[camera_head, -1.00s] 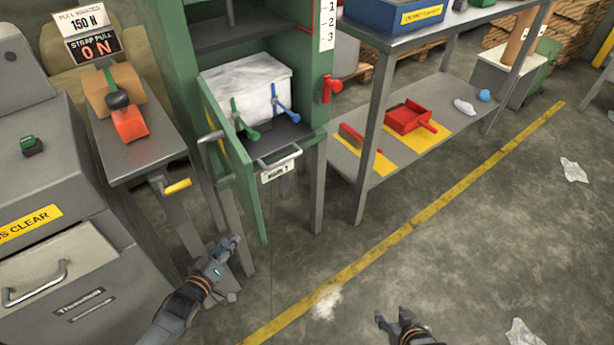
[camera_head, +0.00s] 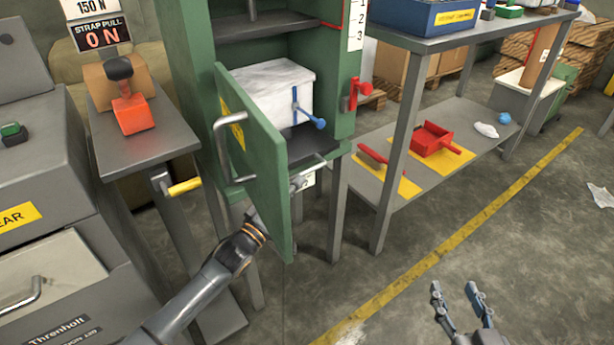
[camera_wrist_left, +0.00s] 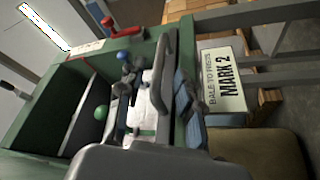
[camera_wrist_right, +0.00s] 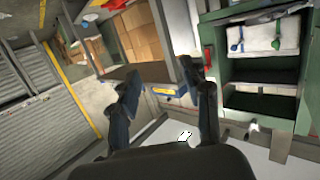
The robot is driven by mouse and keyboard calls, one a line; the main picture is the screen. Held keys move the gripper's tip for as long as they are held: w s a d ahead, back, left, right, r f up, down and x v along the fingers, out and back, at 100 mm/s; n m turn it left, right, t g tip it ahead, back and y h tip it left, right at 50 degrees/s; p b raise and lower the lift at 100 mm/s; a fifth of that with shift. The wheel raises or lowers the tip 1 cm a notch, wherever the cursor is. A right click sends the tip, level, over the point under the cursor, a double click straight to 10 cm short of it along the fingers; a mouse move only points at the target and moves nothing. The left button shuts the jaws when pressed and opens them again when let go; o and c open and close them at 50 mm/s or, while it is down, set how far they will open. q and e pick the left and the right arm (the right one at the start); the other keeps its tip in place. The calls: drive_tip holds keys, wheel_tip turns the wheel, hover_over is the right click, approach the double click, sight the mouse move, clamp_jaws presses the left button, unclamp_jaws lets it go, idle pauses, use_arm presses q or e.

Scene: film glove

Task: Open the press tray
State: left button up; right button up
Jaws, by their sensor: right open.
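The green press (camera_head: 345,120) has its door (camera_head: 262,160) swung open. The dark press tray (camera_head: 305,145) holds a white wrapped bale (camera_head: 275,90), with a blue knob (camera_head: 319,123) in front. My right gripper (camera_head: 457,288) is open and empty over the floor.
A grey shelf table (camera_head: 385,215) with a red dustpan (camera_head: 436,138) and brush (camera_head: 385,166) stands right of the press. The strap-pull stand (camera_head: 140,150) with a yellow-handled lever (camera_head: 184,187) is on the left. The floor (camera_head: 420,240) in front is clear.

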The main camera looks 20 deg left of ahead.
sight(306, 173)
use_arm(q)
drive_tip(key=b+x, duration=0.1)
drive_tip(key=x, duration=0.4)
drive_tip(key=shift+w+d+r, duration=0.1)
drive_tip(key=shift+w+d, duration=0.05)
drive_tip(key=shift+w, duration=0.25)
use_arm(e)
wheel_tip(306, 173, up, 7)
drive_tip(key=a+t+y, duration=0.1)
drive_tip(key=t, duration=0.3)
drive_tip(key=shift+w+f, duration=0.2)
drive_tip(key=shift+w, duration=0.15)
drive_tip(key=shift+a, duration=0.1)
use_arm(q)
clamp_jaws()
